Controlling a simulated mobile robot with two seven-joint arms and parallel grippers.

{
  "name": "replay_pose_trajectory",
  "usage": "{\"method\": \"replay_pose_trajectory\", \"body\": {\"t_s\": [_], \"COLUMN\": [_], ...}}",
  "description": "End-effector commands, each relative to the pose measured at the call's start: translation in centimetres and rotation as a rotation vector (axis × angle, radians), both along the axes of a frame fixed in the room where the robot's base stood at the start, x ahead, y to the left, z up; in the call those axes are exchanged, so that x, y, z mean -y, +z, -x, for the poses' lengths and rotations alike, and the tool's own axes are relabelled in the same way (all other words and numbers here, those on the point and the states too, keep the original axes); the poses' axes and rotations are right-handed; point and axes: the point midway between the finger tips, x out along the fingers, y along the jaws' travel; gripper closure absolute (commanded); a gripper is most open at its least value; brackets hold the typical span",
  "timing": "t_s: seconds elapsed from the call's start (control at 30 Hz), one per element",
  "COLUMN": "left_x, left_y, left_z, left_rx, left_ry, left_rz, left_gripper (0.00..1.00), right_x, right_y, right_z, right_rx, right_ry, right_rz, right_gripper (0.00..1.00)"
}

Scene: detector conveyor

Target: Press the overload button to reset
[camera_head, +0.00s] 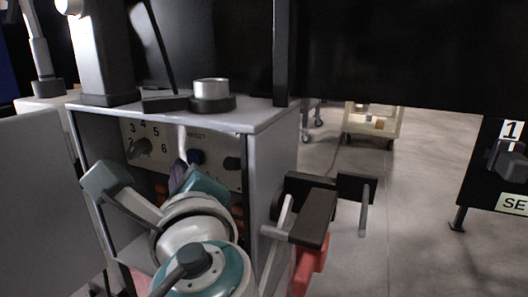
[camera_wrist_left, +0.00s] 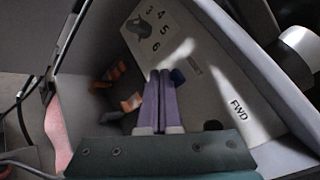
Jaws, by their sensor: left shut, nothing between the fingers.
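The control panel (camera_head: 222,148) is set inside a grey box, with a numbered dial (camera_head: 140,148). My own wrist hides the lower panel. My right gripper is not in view.
A dark knob (camera_head: 232,164) is right of the blue button. The box's side wall (camera_head: 270,165) and top (camera_head: 180,116) closely surround my arm. Dark brackets and a red part (camera_head: 308,268) stick out at the right. Open floor and a cart (camera_head: 372,122) lie beyond.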

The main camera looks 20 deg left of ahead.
Motion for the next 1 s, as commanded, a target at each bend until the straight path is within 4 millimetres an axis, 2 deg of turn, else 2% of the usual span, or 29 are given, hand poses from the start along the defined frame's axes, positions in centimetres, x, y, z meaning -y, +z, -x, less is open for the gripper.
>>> {"method": "replay_pose_trajectory", "body": {"t_s": [0.2,0.7,1.0], "left_x": [0.0,-0.4,-0.4], "left_y": [0.1,0.1,0.0], "left_z": [0.4,4.8,5.0], "left_rx": [-0.002,-0.002,0.000], "left_ry": [0.001,0.001,0.001], "left_rz": [-0.001,-0.001,-0.001], "left_gripper": [1.00,1.00,1.00], "right_x": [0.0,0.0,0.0], "right_y": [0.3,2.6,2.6], "right_z": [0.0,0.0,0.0], "right_rx": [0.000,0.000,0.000], "right_ry": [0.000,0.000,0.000], "right_rz": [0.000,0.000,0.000], "right_gripper": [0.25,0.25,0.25]}}
